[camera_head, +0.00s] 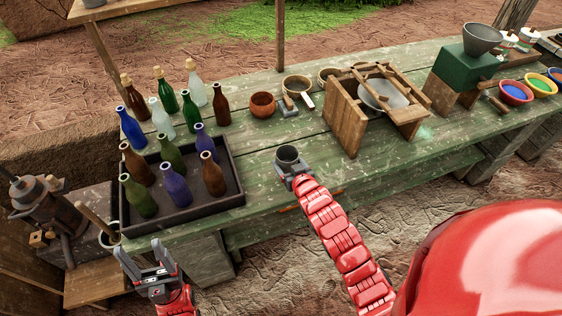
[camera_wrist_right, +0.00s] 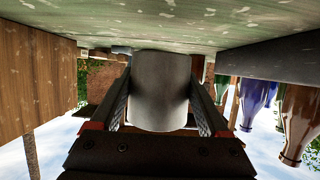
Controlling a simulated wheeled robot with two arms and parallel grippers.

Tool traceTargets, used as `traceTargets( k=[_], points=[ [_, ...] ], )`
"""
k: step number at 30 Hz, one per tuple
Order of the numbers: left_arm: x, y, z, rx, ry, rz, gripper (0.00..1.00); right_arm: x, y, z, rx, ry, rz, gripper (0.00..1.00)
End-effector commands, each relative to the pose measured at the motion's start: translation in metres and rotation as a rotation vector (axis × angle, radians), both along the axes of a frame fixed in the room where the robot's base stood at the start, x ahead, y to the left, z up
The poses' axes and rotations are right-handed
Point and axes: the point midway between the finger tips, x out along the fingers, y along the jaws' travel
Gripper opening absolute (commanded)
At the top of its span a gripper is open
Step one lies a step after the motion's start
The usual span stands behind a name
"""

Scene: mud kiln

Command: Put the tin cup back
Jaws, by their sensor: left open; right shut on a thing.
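The grey tin cup (camera_head: 288,154) is upright at the front part of the green table (camera_head: 262,205), mouth up, between the bottle tray and the wooden frame. My right gripper (camera_head: 293,172) is shut on it from the front. The right wrist view looks upside down; there the cup (camera_wrist_right: 160,92) sits between the two fingers of the gripper (camera_wrist_right: 161,104), close to the tabletop. I cannot tell whether its base touches the table. My left gripper (camera_head: 142,262) is open and empty, low in front of the table's left end.
A dark tray (camera_head: 190,220) of several bottles stands left of the cup, with more bottles behind. A wooden frame (camera_head: 343,117) with a metal bowl (camera_head: 384,95) stands to the right. A brown bowl (camera_head: 263,105) is behind. Table between tray and frame is mostly clear.

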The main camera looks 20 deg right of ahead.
Motion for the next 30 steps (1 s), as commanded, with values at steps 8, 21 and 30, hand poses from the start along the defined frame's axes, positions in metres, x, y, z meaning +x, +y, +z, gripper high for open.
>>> traceTargets(
  k=[8,21,30],
  points=[
    [0.0,0.0,0.009,0.0,0.0,0.0,0.63,0.028,0.01,-0.003,0.0,0.0,0.0,0.22],
    [0.0,0.0,0.028,0.0,0.0,0.0,0.63,0.032,0.012,-0.038,0.0,0.004,0.0,0.22],
    [0.0,0.0,0.025,0.0,0.0,0.0,0.63,0.032,0.012,-0.042,0.0,0.001,0.0,0.22]
  ],
)
